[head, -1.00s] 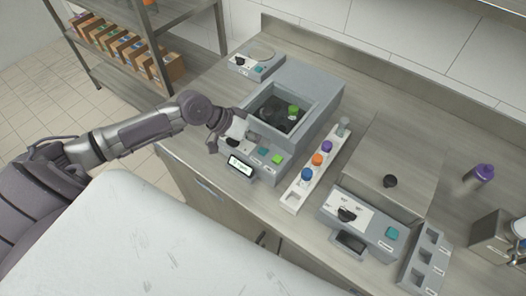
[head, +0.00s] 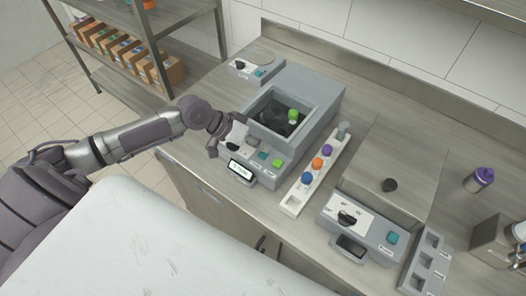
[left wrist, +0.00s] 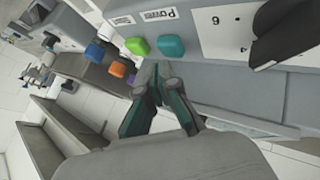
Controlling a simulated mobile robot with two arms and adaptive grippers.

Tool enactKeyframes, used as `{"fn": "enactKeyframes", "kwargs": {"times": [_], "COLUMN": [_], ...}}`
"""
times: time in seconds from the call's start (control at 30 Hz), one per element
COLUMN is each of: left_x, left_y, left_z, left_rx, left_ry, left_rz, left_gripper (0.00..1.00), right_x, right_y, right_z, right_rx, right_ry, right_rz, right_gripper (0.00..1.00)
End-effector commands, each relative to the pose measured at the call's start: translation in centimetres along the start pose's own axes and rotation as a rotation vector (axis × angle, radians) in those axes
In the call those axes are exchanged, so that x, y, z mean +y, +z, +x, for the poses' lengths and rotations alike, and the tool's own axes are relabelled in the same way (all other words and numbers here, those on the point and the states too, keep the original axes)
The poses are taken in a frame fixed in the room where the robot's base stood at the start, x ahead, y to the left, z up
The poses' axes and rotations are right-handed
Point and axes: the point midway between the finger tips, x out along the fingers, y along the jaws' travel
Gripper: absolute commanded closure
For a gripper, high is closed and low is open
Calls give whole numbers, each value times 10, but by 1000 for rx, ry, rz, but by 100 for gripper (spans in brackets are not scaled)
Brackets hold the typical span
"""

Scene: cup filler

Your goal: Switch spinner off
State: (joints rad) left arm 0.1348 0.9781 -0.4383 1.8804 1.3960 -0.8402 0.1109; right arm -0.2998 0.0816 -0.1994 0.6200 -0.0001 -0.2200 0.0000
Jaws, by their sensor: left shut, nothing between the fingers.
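The spinner (head: 320,85) is a grey box with a dark open well, where a green-capped tube (head: 293,114) shows. Its front panel has a lit display (head: 240,170), a teal button (head: 263,155) and a green button (head: 277,163). The left wrist view shows the teal button (left wrist: 171,46), the green button (left wrist: 137,46) and a "Power" label (left wrist: 158,15). My right gripper is out of view.
A white rack (head: 293,199) with coloured caps stands right of the spinner. Another grey device (head: 365,230) with a black knob is further right. A small device (head: 256,65) stands behind the spinner. A purple-capped bottle (head: 480,180) is at the far right.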

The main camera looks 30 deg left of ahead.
Motion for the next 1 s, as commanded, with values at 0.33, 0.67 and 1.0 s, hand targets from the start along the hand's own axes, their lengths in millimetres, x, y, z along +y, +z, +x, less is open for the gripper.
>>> {"fn": "enactKeyframes", "kwargs": {"times": [0.33, 0.67, 1.0], "left_x": [0, -5, -5], "left_y": [0, 5, 5], "left_z": [0, 6, 7], "left_rx": [0, 0, 0], "left_ry": [0, 0, 0], "left_rz": [0, 0, 0], "left_gripper": [100, 100, 100], "right_x": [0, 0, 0], "right_y": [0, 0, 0], "right_z": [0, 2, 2], "right_rx": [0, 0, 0], "right_ry": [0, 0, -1], "right_rz": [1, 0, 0], "right_gripper": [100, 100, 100]}}
